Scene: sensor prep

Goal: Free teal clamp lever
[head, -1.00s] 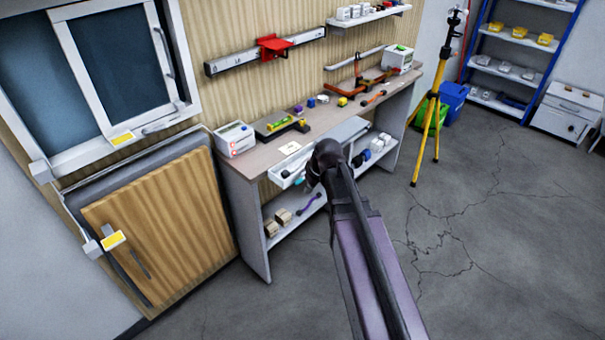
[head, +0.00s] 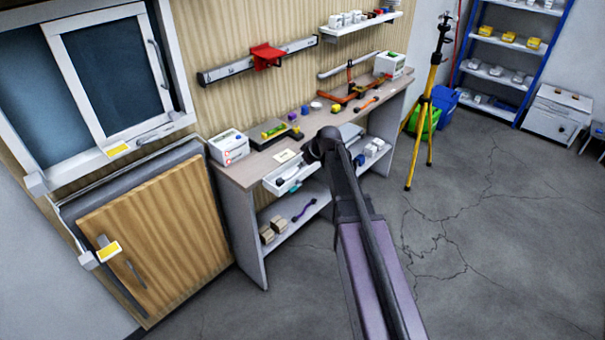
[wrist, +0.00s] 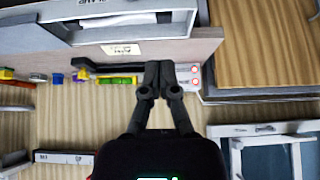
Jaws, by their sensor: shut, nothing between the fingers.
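A small teal piece (head: 295,184) shows in the open white drawer (head: 271,185) under the bench top in the head view. It is too small there to tell whether it is the clamp lever. In the wrist view, which is upside down, I make out no teal lever. My gripper (wrist: 157,66) is shut and empty, its fingers pointing at the bench edge. Behind the fingertips are a black holder with a green and yellow piece (wrist: 118,80) and a white box with red buttons (wrist: 188,74). In the head view my own arm hides the gripper and part of the bench.
The bench (head: 236,170) carries a white box (head: 230,148), an orange clamp frame (head: 350,88) and small coloured parts. A red bracket on a rail (head: 266,57) hangs above. A wooden door (head: 160,235) is at left.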

